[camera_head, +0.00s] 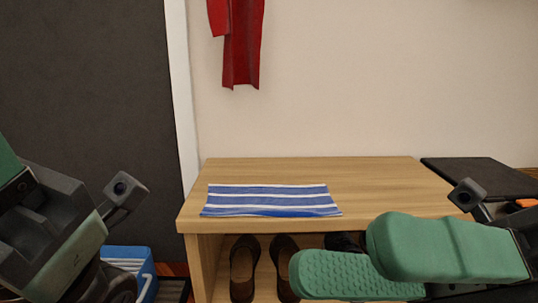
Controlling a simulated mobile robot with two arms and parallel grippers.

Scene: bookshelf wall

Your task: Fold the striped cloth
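The striped cloth (270,201), blue with white stripes, lies on the left part of the wooden bench top (385,180), close to its front edge. It looks flat, with a slightly wavy front edge. My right gripper (333,256) is at the lower right, nearer to the camera than the bench. Its green fingers are apart, the textured inner pad of one shows, and nothing is between them. My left gripper (45,225) is at the left edge, away from the cloth. It is partly cut off, so its opening cannot be made out.
Brown shoes (243,268) stand under the bench. A blue box (130,262) is on the floor at the left. A dark flat object (480,178) lies at the right end. A red garment (240,40) hangs on the wall. The bench top right of the cloth is clear.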

